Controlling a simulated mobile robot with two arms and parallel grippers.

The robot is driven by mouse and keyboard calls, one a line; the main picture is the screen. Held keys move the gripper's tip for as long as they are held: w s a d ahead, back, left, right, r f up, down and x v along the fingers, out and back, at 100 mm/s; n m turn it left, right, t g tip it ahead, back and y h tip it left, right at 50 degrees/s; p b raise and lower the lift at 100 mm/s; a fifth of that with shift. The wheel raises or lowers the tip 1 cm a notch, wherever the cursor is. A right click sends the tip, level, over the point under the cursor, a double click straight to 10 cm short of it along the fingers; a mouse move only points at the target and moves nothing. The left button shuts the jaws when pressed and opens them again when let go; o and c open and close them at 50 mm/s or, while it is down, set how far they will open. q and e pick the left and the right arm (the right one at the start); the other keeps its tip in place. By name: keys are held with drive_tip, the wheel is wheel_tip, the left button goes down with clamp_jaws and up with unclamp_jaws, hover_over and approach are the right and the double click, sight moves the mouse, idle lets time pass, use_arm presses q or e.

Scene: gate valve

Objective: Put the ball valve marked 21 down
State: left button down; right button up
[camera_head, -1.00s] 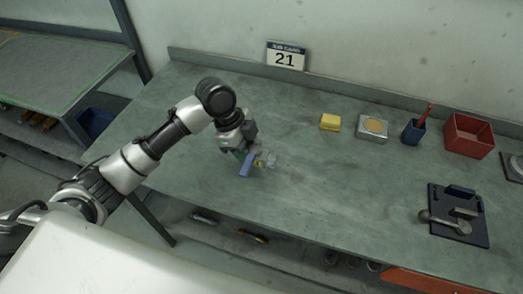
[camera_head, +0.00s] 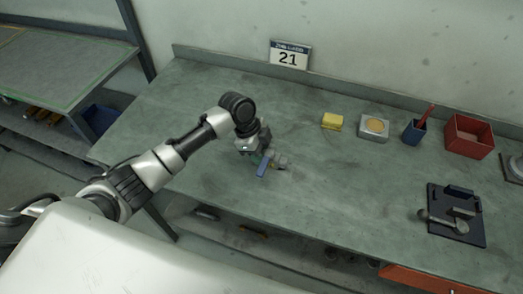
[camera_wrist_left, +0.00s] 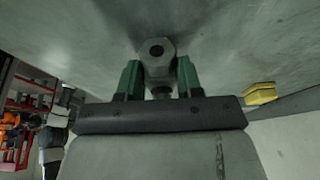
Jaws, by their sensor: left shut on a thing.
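The ball valve (camera_head: 281,162) is a small grey metal body with a blue lever (camera_head: 264,164). It is at my left gripper (camera_head: 264,153) over the left part of the bench. In the left wrist view its grey hexagonal end with a dark bore (camera_wrist_left: 157,52) faces the camera. My left gripper (camera_wrist_left: 158,78) is shut on it, with a green finger on each side. I cannot tell whether the valve touches the bench top. A sign with 21 (camera_head: 289,56) stands at the bench's back edge. My right gripper is not in view.
The grey bench (camera_head: 330,190) is clear around the valve. Along the back stand a yellow block (camera_head: 332,121), a grey box with a tan disc (camera_head: 374,127), a blue cup (camera_head: 414,132) and a red bin (camera_head: 468,137). A dark fixture plate (camera_head: 468,231) lies at the right.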

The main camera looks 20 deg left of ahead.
use_arm(q)
drive_tip(key=c, duration=0.7)
unclamp_jaws()
drive_tip(key=shift+c, duration=0.2)
drive_tip(key=b+v, duration=0.1)
drive_tip(key=v, duration=1.1)
